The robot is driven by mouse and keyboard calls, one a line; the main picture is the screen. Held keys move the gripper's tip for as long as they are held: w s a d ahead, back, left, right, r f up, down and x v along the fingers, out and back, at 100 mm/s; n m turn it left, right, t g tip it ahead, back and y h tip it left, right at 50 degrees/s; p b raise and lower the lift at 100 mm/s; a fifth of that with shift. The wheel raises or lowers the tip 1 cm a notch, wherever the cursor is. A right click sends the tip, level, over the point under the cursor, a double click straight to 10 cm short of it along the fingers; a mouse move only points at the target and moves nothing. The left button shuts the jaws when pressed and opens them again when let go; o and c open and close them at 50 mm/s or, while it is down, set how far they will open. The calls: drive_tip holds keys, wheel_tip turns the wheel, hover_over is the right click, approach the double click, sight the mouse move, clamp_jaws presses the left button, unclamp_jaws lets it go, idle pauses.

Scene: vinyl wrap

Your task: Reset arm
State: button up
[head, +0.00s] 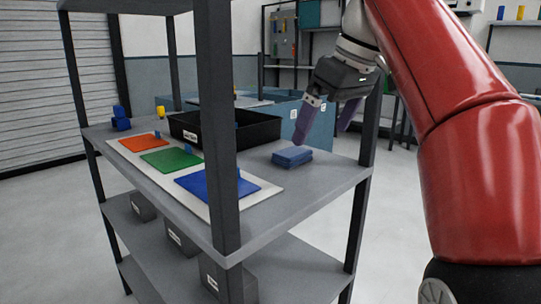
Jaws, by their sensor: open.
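My gripper (328,123) hangs at the right end of the rack's upper shelf, below my red arm. Its two purple fingers are apart and point down, with nothing seen between them. A small stack of blue-grey cloths or pads (292,157) lies on the shelf just below and left of the fingers. The fingers look to be above it, though the exact gap is hard to tell.
The dark metal rack (330,178) has upright posts; one stands in front. A white board (270,186) carries orange, green and blue sheets. A black tray (262,132) sits behind. Blue blocks (121,122) stand at the left.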

drive_tip(key=s+d+f+m+h, duration=0.1)
drive_tip(key=s+d+f+m, duration=0.1)
drive_tip(key=s+f, duration=0.4)
drive_tip(key=s+d+f+m+t+h, duration=0.1)
drive_tip(key=s+f+m, duration=0.3)
drive_tip(key=f, duration=1.1)
drive_tip(key=s+d+f+m+t+h, duration=0.1)
drive_tip(key=s+d+f+m, duration=0.1)
drive_tip(key=s+f, duration=0.5)
wheel_tip(320, 180, down, 4)
drive_tip(key=shift+s+d+m, duration=0.35)
drive_tip(key=shift+d+m, duration=0.05)
drive_tip(key=shift+d, duration=0.2)
